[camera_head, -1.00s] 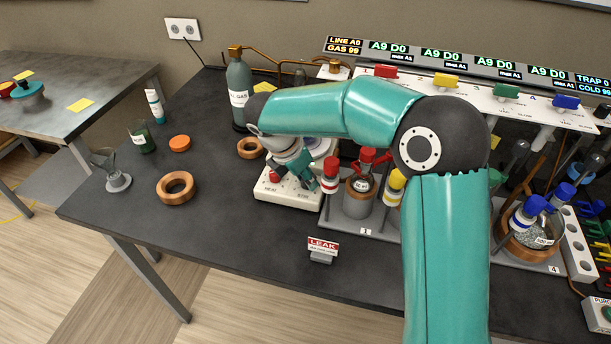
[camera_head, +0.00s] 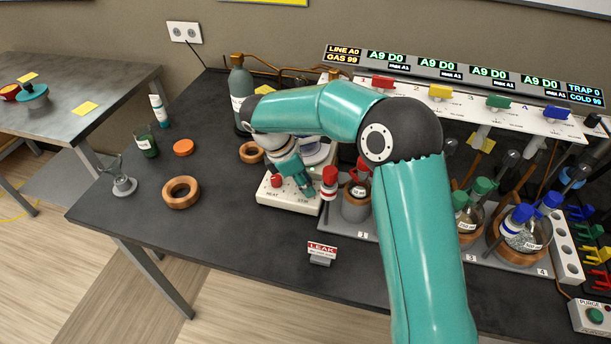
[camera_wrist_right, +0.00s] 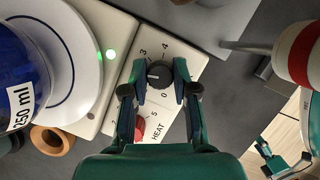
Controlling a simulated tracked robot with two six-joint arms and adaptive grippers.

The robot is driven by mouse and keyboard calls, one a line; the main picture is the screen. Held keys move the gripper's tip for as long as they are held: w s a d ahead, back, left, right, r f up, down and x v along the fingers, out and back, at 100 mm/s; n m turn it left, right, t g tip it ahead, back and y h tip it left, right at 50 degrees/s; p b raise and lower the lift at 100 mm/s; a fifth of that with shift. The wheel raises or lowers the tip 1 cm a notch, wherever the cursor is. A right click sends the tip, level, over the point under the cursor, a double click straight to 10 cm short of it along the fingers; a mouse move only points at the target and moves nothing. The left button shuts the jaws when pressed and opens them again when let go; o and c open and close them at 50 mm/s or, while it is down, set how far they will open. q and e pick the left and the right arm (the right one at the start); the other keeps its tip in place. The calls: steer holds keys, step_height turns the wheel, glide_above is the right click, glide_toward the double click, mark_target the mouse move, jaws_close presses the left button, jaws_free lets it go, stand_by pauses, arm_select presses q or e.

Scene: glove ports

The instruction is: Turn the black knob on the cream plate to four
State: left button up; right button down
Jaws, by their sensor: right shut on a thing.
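The cream plate (camera_head: 287,202) is a hotplate with a red knob (camera_head: 277,181) beside the HEAT label and a black knob (camera_wrist_right: 158,73) at the STIR side. My right gripper (camera_head: 306,187) reaches down over the plate's front. In the right wrist view its fingers (camera_wrist_right: 161,80) stand on both sides of the black knob, shut on it. Numbers around the knob show, with 3 and 4 above it and 0 below. A pale mark shows on the knob's left part. My left gripper (camera_wrist_right: 284,158) shows small at the wrist view's lower right, fingers apart.
A red-capped tube (camera_head: 329,182) stands close right of the gripper. A blue flask (camera_wrist_right: 18,75) sits on the plate's round white top (camera_wrist_right: 85,70). A LEAK sign (camera_head: 322,251) stands in front.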

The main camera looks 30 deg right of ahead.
steer(key=m+p, duration=0.1)
steer(key=m, duration=0.1)
steer(key=m+g+p, duration=0.1)
steer(key=shift+w+d+r+m+y, duration=0.1)
steer(key=shift+w+r+m+y, duration=0.05)
steer(key=shift+m+y, duration=0.25)
steer(key=m+g+y+p, duration=0.1)
steer(key=m, duration=0.2)
steer(key=shift+m+p, duration=0.3)
steer(key=shift+p, duration=0.05)
steer(key=m+y+p, duration=0.1)
steer(key=m, duration=0.2)
steer(key=shift+d+m, duration=0.1)
steer(key=shift+m, duration=0.3)
steer(key=shift+m+g+y, duration=0.3)
steer(key=shift+m+y, duration=0.6)
steer(key=shift+m, duration=0.9)
steer(key=c, duration=0.9)
jaws_free()
